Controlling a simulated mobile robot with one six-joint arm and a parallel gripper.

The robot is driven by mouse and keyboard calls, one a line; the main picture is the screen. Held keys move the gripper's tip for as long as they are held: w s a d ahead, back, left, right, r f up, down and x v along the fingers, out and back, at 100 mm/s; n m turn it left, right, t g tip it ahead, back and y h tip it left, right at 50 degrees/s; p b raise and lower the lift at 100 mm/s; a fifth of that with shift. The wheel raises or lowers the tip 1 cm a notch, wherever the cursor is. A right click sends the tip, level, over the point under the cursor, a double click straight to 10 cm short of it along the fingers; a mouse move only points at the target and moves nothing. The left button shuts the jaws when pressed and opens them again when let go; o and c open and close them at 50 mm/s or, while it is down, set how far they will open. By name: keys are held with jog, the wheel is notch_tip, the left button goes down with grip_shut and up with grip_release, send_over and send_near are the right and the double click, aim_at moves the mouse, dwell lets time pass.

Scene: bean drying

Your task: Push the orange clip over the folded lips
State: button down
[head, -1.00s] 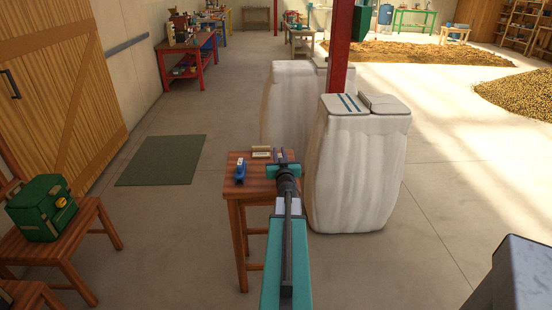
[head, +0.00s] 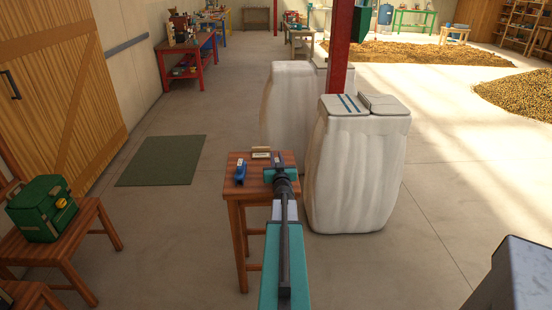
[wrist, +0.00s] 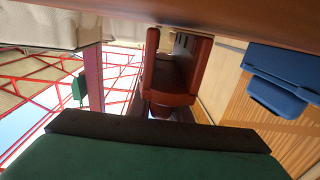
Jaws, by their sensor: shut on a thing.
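My gripper (head: 281,167) is low over the right part of the small wooden table (head: 250,190), its jaws partly hidden by my own arm. In the wrist view, a reddish-brown piece (wrist: 178,75) stands in front of my green palm; it looks like the orange clip in shade, and my gripper is shut on it. Its far end is close to the table wood along the top of that view; I cannot tell if they touch. Tall white sacks stand right of and behind the table; the nearer sack (head: 357,170) has a folded top. I cannot make out the lips at the clip.
A blue tool (head: 240,172) lies left of my gripper, and it also shows in the wrist view (wrist: 275,82). A small beige block (head: 261,153) sits at the table's back edge. A red post (head: 340,45) rises behind the nearer sack.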

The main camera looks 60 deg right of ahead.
jog(key=shift+f, duration=0.3)
jog(key=c, duration=1.6)
grip_release()
jog(key=shift+c, duration=0.2)
jog(key=shift+r, duration=0.1)
jog(key=shift+b+v, duration=1.3)
jog(key=shift+v, duration=4.1)
jog(key=shift+a+r+p, duration=0.2)
jog(key=shift+a+p, duration=0.2)
jog(key=shift+p, duration=0.55)
jog(key=p+v, duration=0.2)
jog(key=p, duration=0.2)
jog(key=shift+s+p, duration=0.1)
jog(key=shift+p, duration=0.25)
jog(key=shift+a+f, duration=0.1)
jog(key=shift+f, duration=0.05)
jog(key=shift+s+a, duration=0.1)
jog(key=shift+s, duration=0.05)
